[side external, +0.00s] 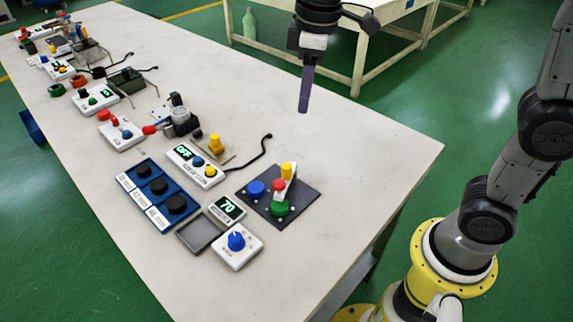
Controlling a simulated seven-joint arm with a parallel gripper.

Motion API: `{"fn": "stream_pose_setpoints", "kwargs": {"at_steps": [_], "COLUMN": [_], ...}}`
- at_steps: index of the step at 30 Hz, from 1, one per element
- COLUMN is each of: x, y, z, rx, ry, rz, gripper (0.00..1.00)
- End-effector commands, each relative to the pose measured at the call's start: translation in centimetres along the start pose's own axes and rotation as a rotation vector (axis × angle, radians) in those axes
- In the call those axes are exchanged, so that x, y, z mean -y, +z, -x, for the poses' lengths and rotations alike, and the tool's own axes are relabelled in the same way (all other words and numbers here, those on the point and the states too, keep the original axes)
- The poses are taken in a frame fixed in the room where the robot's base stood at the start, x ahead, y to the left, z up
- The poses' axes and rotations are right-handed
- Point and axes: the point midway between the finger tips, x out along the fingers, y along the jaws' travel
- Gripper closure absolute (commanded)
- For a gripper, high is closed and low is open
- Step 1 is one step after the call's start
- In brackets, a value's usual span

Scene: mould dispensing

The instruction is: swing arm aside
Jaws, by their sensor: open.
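My gripper (304,104) hangs above the far right part of the pale table. Its fingers point down and overlap from this side, with nothing seen between them; it is open. It is apart from everything on the table. The likeliest swing arm is a white bar (289,184) with a yellow knob (288,169) and a red knob (279,185). It stands over a dark square plate (300,200), below the gripper in the picture. A blue disc (257,188) and a green disc (280,208) are also on this plate. The bar's pivot is too small to make out.
Left of the plate are a white panel with a green display (187,152), a blue rack with black knobs (134,173), a display reading 70 (229,207) and a blue-dial box (238,246). More devices and cables run far left. The table's right side is clear.

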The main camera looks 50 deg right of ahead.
Motion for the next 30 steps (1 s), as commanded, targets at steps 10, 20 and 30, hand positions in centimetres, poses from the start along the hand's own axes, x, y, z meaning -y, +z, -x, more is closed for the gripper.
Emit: {"fn": "stream_pose_setpoints", "kwargs": {"at_steps": [10,20,30], "x": [1.3,1.5,1.8], "y": [-2.9,-2.2,-1.6], "z": [-4.9,-9.9,-16.0], "rx": [0.099,0.103,0.100], "ry": [-0.045,-0.047,-0.046], "rz": [0.059,0.057,0.057], "gripper": [0.58,0.58,0.58]}}
